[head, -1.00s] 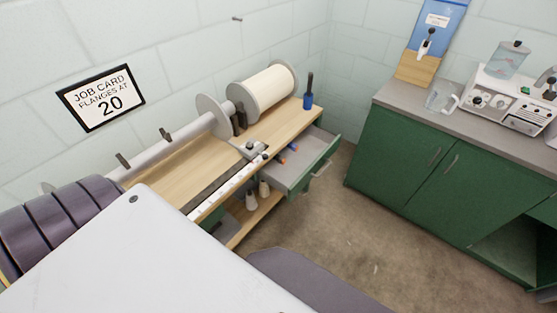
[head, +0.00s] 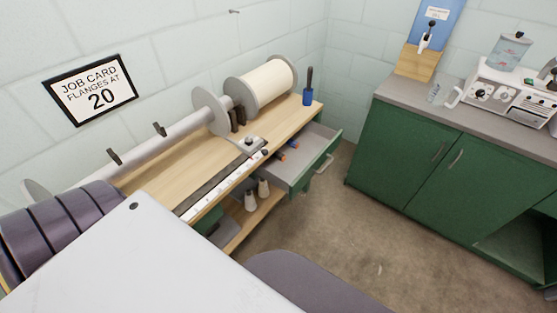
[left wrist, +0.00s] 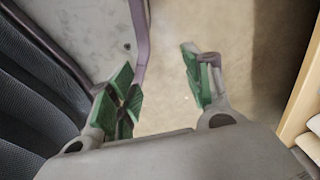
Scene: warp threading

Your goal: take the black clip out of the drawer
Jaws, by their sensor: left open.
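The grey-lined drawer (head: 305,170) stands pulled out at the right end of the wooden bench. Small blue and orange items (head: 290,145) lie in it, with darker shapes beside them. They are too small to single out the black clip. My left gripper (left wrist: 163,85) shows in the left wrist view with its green fingers spread wide and nothing between them. It hangs over bare floor, apart from the drawer, which is not clear in that view. My left gripper is not visible in the head view. My right gripper is in neither view.
The bench (head: 180,165) carries a long roller with grey flanges, a cream spool (head: 267,85), a white ruler strip (head: 225,185) and a blue pot (head: 308,98). White bottles stand on its lower shelf. Green cabinets (head: 400,145) stand right; floor lies clear between.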

